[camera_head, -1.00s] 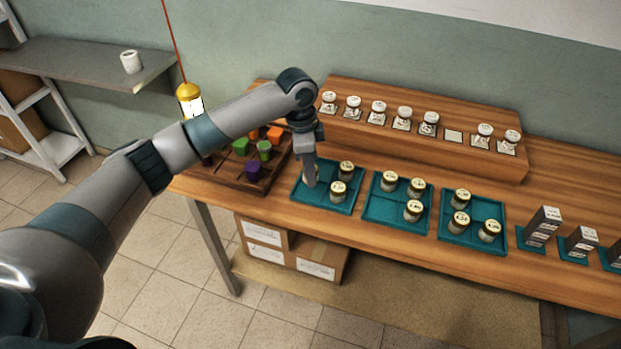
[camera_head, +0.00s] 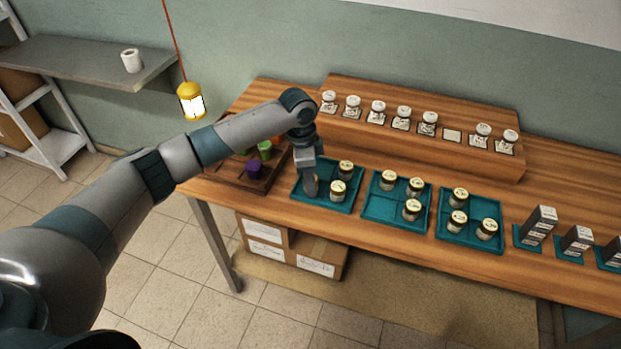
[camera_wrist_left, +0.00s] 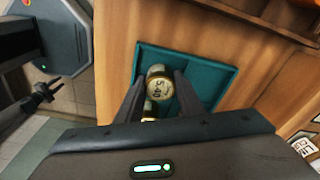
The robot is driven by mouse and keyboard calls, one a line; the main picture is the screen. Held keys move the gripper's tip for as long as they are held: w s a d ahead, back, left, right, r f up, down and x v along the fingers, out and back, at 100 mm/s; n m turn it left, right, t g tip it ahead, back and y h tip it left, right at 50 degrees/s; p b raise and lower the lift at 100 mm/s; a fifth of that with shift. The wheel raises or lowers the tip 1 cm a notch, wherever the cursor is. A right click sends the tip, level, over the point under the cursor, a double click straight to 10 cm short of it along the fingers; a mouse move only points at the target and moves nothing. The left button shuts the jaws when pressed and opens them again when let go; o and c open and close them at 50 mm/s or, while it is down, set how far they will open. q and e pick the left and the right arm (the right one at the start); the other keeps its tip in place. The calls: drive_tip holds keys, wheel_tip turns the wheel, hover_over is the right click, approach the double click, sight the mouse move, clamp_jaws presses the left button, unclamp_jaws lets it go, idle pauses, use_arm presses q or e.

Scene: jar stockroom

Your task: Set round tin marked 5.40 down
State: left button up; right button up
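The round tin with a gold lid (camera_wrist_left: 159,88), its mark reading like 5.40 upside down, sits between the two fingers of my left gripper (camera_wrist_left: 160,82) in the left wrist view. The fingers touch it on both sides. In the head view my left gripper (camera_head: 312,190) is low over the left part of the leftmost teal tray (camera_head: 325,206) and hides the tin. I cannot tell whether the tin touches the tray floor. Two gold-lidded tins stand in that tray, one at the back (camera_head: 346,170) and one in front (camera_head: 338,191). A dark pronged shape, apparently my right gripper (camera_wrist_left: 46,92), shows small at left.
Two more teal trays, a middle one (camera_head: 377,208) and a right one (camera_head: 462,236), hold several tins. A raised wooden step (camera_head: 430,153) bears white-lidded jars. A wooden crate with coloured pieces (camera_head: 228,177) lies left of the trays. A yellow lantern (camera_head: 191,103) hangs near my arm.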

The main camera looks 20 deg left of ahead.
use_arm(q)
drive_tip(key=shift+r, duration=0.1)
idle(0.3)
drive_tip(key=shift+r, duration=0.5)
drive_tip(key=r+b, duration=0.1)
drive_tip(key=r, duration=0.2)
drive_tip(key=a+r, duration=0.1)
drive_tip(key=r, duration=0.3)
drive_tip(key=r+b, duration=0.1)
drive_tip(key=r, duration=0.3)
drive_tip(key=shift+s+a+b, duration=0.15)
drive_tip(key=shift+s+b, duration=0.1)
drive_tip(key=shift+b, duration=0.1)
